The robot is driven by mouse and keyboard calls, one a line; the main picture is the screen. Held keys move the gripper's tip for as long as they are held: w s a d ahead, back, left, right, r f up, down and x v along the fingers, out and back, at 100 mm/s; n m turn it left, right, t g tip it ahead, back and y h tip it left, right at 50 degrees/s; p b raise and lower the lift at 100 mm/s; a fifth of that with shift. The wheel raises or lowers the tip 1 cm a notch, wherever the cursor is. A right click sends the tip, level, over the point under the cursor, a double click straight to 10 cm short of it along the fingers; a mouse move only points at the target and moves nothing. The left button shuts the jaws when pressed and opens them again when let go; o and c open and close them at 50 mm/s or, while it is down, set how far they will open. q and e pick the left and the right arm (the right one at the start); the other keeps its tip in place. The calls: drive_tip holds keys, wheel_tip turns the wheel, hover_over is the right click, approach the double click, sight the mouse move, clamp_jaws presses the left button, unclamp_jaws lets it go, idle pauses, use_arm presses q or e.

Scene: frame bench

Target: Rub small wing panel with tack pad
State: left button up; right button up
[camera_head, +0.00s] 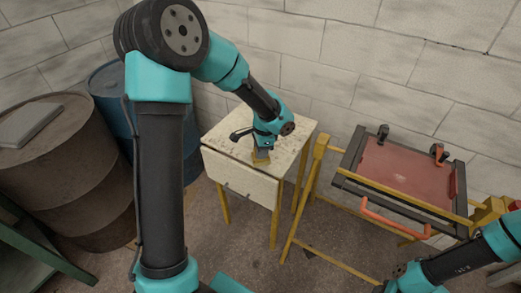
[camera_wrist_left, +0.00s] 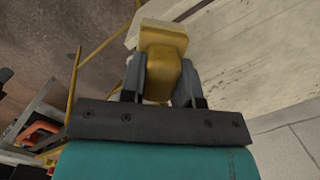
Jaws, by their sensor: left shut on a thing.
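My left gripper (camera_head: 262,152) is over the front part of a small wooden table. It is shut on a yellow block-like pad (camera_head: 261,158), most likely the tack pad. In the left wrist view the pad (camera_wrist_left: 160,60) sits between the two grey fingers of the gripper (camera_wrist_left: 160,85), with a paler layer at its far end. A red-brown panel (camera_head: 402,172), which looks like the small wing panel, lies in a dark frame on a yellow stand at the right, well apart from the gripper. My right arm shows at the lower right, but its gripper is out of view.
The pale worn table (camera_head: 228,129) stands on yellow legs. Dark clamps (camera_head: 382,133) and an orange handle (camera_head: 395,222) stick out around the panel's frame. A brown barrel (camera_head: 70,175) and a blue barrel (camera_head: 112,90) stand at the left. A block wall closes the back.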

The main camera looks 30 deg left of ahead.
use_arm(q)
drive_tip(key=w+a+r, duration=0.1)
drive_tip(key=a+r, duration=0.1)
drive_tip(key=r, duration=0.1)
drive_tip(key=w+a+r, duration=0.2)
drive_tip(key=r, duration=0.1)
drive_tip(key=w+a+r, duration=0.2)
drive_tip(key=r, duration=0.1)
drive_tip(key=shift+w+a+r, duration=0.1)
drive_tip(key=shift+a+r, duration=0.05)
drive_tip(key=shift+a, duration=0.2)
